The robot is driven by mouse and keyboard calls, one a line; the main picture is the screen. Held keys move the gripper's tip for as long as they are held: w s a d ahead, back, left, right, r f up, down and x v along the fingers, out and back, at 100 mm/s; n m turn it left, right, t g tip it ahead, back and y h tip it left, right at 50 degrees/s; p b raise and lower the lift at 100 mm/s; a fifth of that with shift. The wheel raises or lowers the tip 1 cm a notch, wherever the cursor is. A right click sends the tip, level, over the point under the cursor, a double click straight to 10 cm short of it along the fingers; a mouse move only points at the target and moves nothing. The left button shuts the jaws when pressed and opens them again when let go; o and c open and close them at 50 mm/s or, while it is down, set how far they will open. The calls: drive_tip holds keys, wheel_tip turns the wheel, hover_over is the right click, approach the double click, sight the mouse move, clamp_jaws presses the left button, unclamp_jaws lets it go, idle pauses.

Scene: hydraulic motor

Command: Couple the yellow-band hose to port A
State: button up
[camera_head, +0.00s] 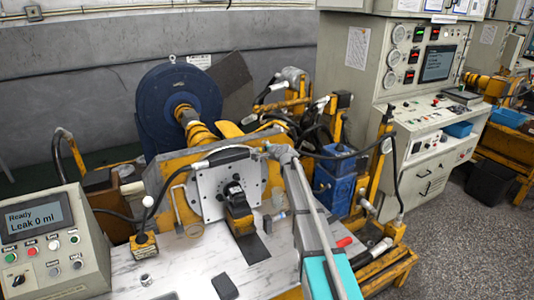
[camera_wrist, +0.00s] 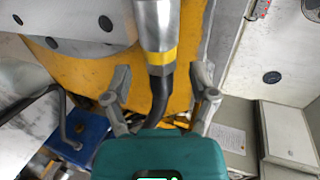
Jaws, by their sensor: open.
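The yellow-band hose shows in the wrist view as a metal fitting (camera_wrist: 155,25) with a yellow band (camera_wrist: 161,57) and black hose below it. The far end of the fitting is cut off by the top edge, so I cannot tell whether it sits on a port. My gripper (camera_wrist: 160,80) is open, one finger on each side of the hose just below the band, with visible gaps. In the head view my gripper (camera_head: 270,152) is at the upper right of the pale motor plate (camera_head: 214,205). No port A label is readable.
A second hose fitting (camera_head: 200,165) meets the plate's left side. A control box (camera_head: 50,240) reads "Ready, Leak 0 ml". A black-and-yellow part (camera_head: 238,210) stands before the plate. Blue boxes (camera_head: 335,185) and yellow frames crowd the right. The pale bench (camera_head: 190,265) has small loose parts.

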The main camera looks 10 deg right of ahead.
drive_tip(key=shift+w+a+f, duration=0.1)
drive_tip(key=shift+w+f, duration=0.05)
drive_tip(key=shift+w, duration=0.2)
idle(0.5)
clamp_jaws()
idle(0.3)
